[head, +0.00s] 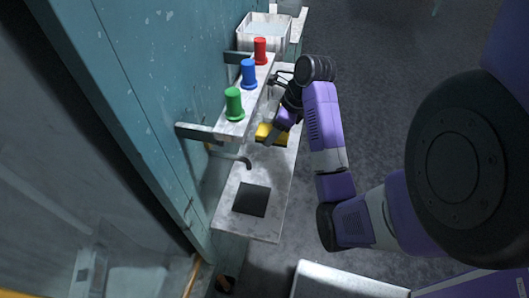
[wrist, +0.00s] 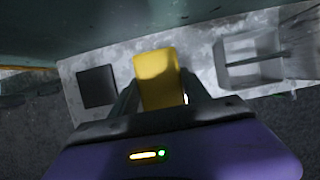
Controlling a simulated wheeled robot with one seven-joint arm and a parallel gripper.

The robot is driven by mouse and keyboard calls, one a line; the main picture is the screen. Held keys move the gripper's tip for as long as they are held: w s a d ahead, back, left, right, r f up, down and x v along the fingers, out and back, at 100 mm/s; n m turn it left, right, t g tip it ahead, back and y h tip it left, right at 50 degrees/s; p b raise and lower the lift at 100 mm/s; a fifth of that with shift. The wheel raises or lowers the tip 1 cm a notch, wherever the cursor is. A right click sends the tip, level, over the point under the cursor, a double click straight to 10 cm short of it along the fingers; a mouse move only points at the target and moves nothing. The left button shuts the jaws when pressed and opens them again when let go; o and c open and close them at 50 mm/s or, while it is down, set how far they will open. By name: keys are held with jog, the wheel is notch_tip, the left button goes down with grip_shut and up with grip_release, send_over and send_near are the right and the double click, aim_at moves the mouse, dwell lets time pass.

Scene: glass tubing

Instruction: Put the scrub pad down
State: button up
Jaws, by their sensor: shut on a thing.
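The scrub pad (head: 272,135) is a yellow block over the narrow light counter, past the dark square. In the wrist view the yellow pad (wrist: 157,78) sits between the two fingers of my gripper (wrist: 160,98), which is shut on it. My gripper also shows in the head view (head: 279,127), partly hidden by my purple arm. I cannot tell whether the pad touches the counter. A flat dark square (head: 251,200) lies on the counter's near part, apart from the pad; it also shows in the wrist view (wrist: 97,87).
A shelf above the counter (head: 236,219) holds a green (head: 234,104), a blue (head: 249,74) and a red (head: 260,51) cup-like piece. A curved spout (head: 236,159) juts out beneath it. A white basin (head: 264,31) stands at the far end. The teal wall (head: 150,70) borders the left.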

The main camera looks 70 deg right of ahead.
send_over(269, 157)
jog(key=s, duration=0.1)
jog(key=shift+f, duration=4.85)
jog(key=shift+f, duration=0.1)
jog(key=shift+f, duration=0.25)
